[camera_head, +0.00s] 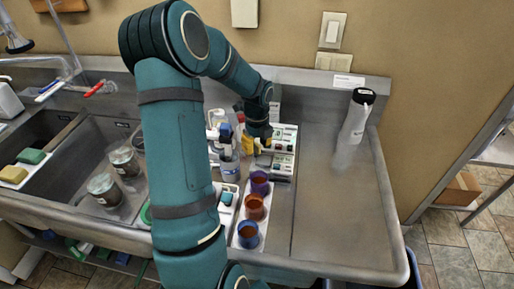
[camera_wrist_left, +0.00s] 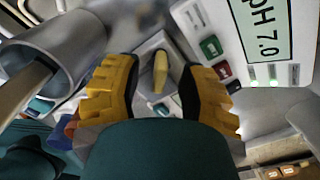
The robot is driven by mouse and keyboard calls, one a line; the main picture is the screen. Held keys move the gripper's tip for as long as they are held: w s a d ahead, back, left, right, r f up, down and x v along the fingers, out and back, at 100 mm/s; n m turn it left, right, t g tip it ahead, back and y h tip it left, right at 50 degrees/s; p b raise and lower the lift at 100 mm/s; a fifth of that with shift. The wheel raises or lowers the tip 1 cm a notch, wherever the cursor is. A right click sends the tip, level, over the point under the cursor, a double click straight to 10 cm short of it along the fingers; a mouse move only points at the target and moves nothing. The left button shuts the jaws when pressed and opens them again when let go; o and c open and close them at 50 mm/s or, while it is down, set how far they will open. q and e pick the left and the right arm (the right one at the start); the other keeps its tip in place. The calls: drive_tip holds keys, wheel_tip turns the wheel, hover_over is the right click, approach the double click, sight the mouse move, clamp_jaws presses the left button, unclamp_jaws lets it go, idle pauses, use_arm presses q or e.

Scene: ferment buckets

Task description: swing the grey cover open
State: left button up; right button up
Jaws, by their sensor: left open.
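My left gripper (camera_head: 257,146) is at the left side of a white meter box (camera_head: 284,152) on the steel counter. In the left wrist view its two yellow fingers (camera_wrist_left: 160,95) are open and apart. Between them is a pale yellow knob or lever (camera_wrist_left: 160,72) in front of a grey piece (camera_wrist_left: 150,45), which looks like the grey cover; the fingers do not visibly grip it. The meter box (camera_wrist_left: 215,30) beside it shows "pH 7.0" and has green and red buttons. In the head view my arm and gripper hide the cover. My right gripper is not in view.
Purple, orange and blue cups (camera_head: 254,207) stand in a white tray just in front. A clear bottle (camera_head: 229,160) stands close left of the gripper. Sinks with jars lie left.

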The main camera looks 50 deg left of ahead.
use_arm(q)
drive_tip(key=shift+f, duration=0.4)
drive_tip(key=shift+o, duration=0.2)
clamp_jaws()
